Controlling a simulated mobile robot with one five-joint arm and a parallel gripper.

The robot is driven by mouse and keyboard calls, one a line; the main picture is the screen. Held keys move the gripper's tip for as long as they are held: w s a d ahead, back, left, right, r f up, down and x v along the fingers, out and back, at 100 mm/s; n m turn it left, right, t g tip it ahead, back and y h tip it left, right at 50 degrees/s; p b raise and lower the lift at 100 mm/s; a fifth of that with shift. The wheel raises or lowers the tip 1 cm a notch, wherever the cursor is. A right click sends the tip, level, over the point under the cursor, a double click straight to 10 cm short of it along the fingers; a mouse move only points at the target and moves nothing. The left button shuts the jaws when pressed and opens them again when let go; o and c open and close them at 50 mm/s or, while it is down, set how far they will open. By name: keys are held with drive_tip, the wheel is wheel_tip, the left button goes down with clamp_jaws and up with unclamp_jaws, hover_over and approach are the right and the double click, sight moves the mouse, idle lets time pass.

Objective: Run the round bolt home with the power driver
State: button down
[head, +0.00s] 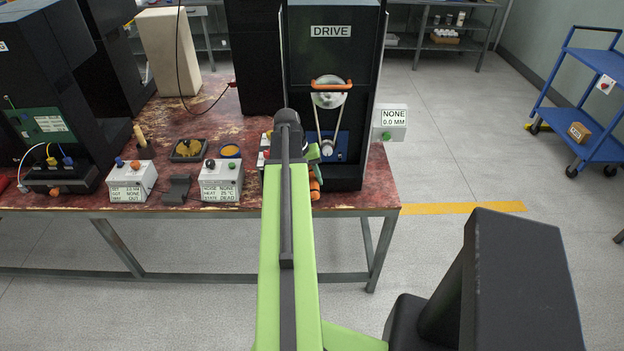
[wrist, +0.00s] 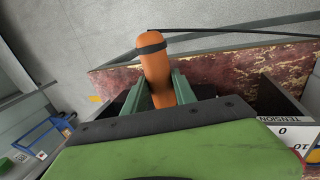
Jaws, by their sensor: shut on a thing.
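My gripper (wrist: 160,86) is shut on an orange rounded tool (wrist: 154,62) with a dark band, which looks like the power driver. The tool stands up between the two green jaws in the wrist view. In the head view my arm hides most of the gripper, and a bit of the orange tool (head: 316,186) shows at the bench's front edge. The black DRIVE cabinet (head: 358,60) stands just beyond, with a pulley (head: 330,96), a belt and an orange bar (head: 332,84) in its open bay. A small pale round part (head: 327,147) shows low in the bay. I cannot make out the round bolt.
The worn red bench (head: 235,112) carries labelled grey boxes (head: 220,182), a dark tray (head: 188,150) and black machines at left. A NONE 0.0 MM box (head: 391,122) sits at the cabinet's right side. The floor right of the bench is clear up to a blue cart (head: 590,110).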

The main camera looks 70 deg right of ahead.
sight(312, 192)
drive_tip(key=shift+d, duration=0.1)
drive_tip(key=shift+s+a, duration=0.35)
drive_tip(key=shift+a, duration=0.6)
drive_tip(key=shift+s+a, duration=0.35)
drive_tip(key=shift+a, duration=0.6)
drive_tip(key=shift+s+a, duration=0.35)
drive_tip(key=shift+a, duration=0.6)
